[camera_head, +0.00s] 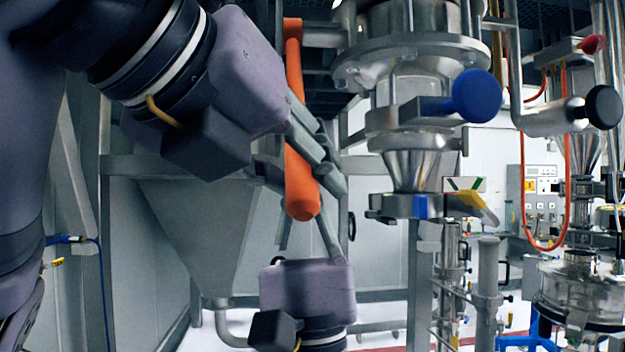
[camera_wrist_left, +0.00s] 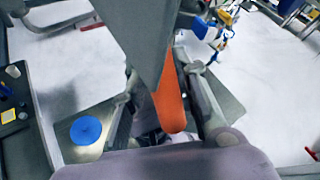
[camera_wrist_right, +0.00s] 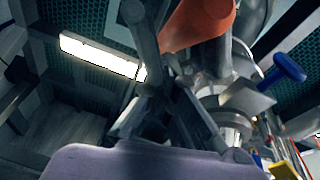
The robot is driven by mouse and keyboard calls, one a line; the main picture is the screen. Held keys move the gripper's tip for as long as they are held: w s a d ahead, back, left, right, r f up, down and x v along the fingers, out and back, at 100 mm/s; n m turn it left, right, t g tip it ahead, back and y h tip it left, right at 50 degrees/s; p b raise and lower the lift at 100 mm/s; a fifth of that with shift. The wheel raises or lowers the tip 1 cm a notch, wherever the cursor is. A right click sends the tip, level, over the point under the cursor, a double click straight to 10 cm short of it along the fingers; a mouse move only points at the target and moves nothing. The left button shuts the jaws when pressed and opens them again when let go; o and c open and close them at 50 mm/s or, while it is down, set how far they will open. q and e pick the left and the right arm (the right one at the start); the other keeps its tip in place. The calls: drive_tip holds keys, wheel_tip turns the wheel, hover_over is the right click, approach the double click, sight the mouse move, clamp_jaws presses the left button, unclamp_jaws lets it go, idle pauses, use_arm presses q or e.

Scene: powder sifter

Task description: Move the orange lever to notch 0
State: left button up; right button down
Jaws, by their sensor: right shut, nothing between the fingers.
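The orange lever (camera_head: 301,180) hangs down as a long bar in the head view, its rounded lower end free. In the left wrist view the lever (camera_wrist_left: 170,95) shows between the finger sides, with gaps beside it. My right gripper (camera_head: 328,228) points up from below, shut and empty, close under the lever's lower end. The right wrist view shows the lever (camera_wrist_right: 198,22) beyond the fingers. No notch marks can be read.
A grey hopper (camera_head: 200,225) stands behind the left arm. Right of the lever are a steel sifter column (camera_head: 405,75) and a blue knob (camera_head: 477,95). A black knob (camera_head: 604,107) sits further right. A blue disc (camera_wrist_left: 86,130) shows low in the left wrist view.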

use_arm(q)
drive_tip(key=shift+o, duration=1.2)
drive_tip(key=shift+f, duration=0.1)
drive_tip(key=shift+o, duration=0.3)
drive_tip(key=shift+a, duration=0.1)
